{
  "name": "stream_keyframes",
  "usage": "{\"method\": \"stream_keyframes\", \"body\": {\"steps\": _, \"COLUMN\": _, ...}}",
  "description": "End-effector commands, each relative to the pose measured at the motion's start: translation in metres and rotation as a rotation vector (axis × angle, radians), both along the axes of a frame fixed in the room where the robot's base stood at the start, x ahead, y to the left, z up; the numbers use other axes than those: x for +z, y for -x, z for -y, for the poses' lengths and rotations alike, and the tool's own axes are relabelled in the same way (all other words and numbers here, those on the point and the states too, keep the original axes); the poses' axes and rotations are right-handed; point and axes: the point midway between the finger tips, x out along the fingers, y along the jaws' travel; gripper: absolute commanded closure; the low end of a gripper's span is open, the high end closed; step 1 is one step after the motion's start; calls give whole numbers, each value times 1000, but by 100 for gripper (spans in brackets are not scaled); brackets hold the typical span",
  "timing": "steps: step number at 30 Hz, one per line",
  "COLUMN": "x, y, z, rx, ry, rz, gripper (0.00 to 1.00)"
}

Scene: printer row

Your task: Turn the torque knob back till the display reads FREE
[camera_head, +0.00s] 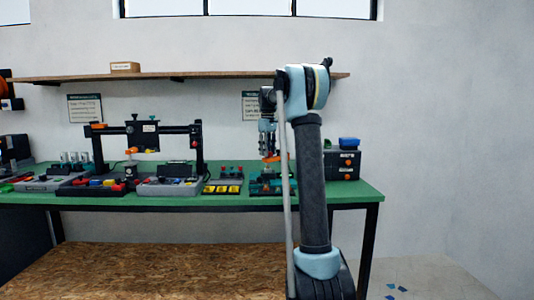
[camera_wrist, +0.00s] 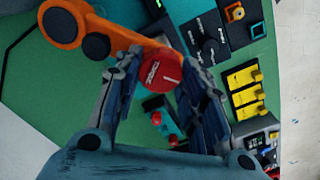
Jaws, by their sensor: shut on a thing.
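The torque knob (camera_wrist: 163,73) is a round red cap with dark lettering and a white line, at the end of an orange arm (camera_wrist: 108,35) in the wrist view. My gripper (camera_wrist: 163,88) has one finger on either side of the knob and is shut on it. In the head view my gripper (camera_head: 268,148) points down over the right part of the green bench, by an orange part (camera_head: 272,158).
A block with yellow labels (camera_wrist: 246,90) lies right of my gripper, and a teal piece with red knobs (camera_wrist: 162,118) lies below the knob.

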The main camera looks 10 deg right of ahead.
Motion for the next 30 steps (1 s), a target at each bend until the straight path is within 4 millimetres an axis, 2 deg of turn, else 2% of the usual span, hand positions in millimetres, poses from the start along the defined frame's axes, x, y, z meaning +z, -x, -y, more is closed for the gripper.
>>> {"method": "stream_keyframes", "body": {"steps": 5, "x": 0, "y": -1, "z": 1, "rx": -2, "ry": 1, "rz": 1, "gripper": 86}}
{"method": "stream_keyframes", "body": {"steps": 6, "x": 0, "y": -1, "z": 1, "rx": -2, "ry": 1, "rz": 1, "gripper": 54}}
{"method": "stream_keyframes", "body": {"steps": 8, "x": 0, "y": 0, "z": 1, "rx": -2, "ry": 1, "rz": 1, "gripper": 42}}
{"method": "stream_keyframes", "body": {"steps": 20, "x": 3, "y": 0, "z": 0, "rx": -2, "ry": 1, "rz": 1, "gripper": 42}}
{"method": "stream_keyframes", "body": {"steps": 25, "x": 21, "y": -1, "z": 0, "rx": -2, "ry": 1, "rz": 1, "gripper": 42}}
{"method": "stream_keyframes", "body": {"steps": 30, "x": 52, "y": -1, "z": 0, "rx": -2, "ry": 1, "rz": 1, "gripper": 42}}
